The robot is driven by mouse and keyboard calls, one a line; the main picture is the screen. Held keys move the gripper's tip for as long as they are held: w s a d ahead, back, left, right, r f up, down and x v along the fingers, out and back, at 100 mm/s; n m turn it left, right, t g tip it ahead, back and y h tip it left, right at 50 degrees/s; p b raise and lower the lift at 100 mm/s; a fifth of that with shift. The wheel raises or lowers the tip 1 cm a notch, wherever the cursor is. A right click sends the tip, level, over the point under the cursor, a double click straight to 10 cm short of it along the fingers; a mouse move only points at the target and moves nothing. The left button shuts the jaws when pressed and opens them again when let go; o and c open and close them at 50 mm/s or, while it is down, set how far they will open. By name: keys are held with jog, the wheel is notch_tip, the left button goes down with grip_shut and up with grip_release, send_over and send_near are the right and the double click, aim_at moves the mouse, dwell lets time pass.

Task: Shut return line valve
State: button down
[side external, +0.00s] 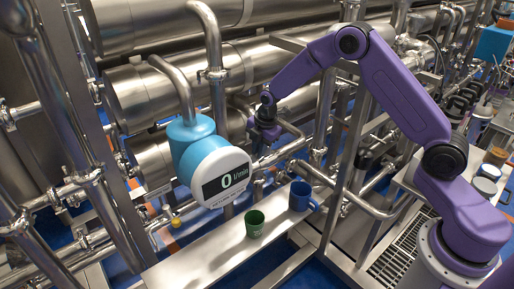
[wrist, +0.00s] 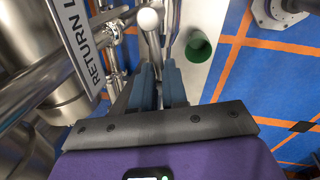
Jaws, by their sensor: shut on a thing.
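The return line valve shows in the wrist view as a metal lever (wrist: 154,45) with a pale round knob (wrist: 148,18) at its far end. A sign reading "RETURN L" (wrist: 82,35), cut off by the frame, is beside it on the left. My gripper (wrist: 158,80) has its blue-grey fingers close together around the lever's near part; the exact contact is hidden between them. In the side external view my gripper (side external: 266,118) is among the pipes, right of the flow meter, and the lever cannot be made out there.
A flow meter (side external: 215,172) with a white face reads 0 l/min. A green cup (side external: 254,223) and a blue mug (side external: 301,196) stand on a pale ledge (side external: 205,258); the green cup also shows in the wrist view (wrist: 198,46). Metal pipes crowd around my gripper.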

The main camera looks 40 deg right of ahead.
jog(key=shift+s+d+n+g+y, duration=0.3)
jog(key=shift+s+d+n, duration=0.35)
jog(key=shift+n, duration=1.45)
jog(key=shift+s+d+n+g+y, duration=0.3)
jog(key=shift+s+d+n, duration=0.35)
jog(key=shift+n, duration=1.45)
jog(key=shift+s+d+n+g+y, duration=0.3)
jog(key=shift+s+d+n, duration=0.35)
jog(key=shift+n, duration=1.45)
jog(key=shift+s, duration=0.1)
jog(key=c, duration=1.1)
grip_release()
jog(key=shift+c, duration=0.2)
jog(key=shift+d, duration=0.15)
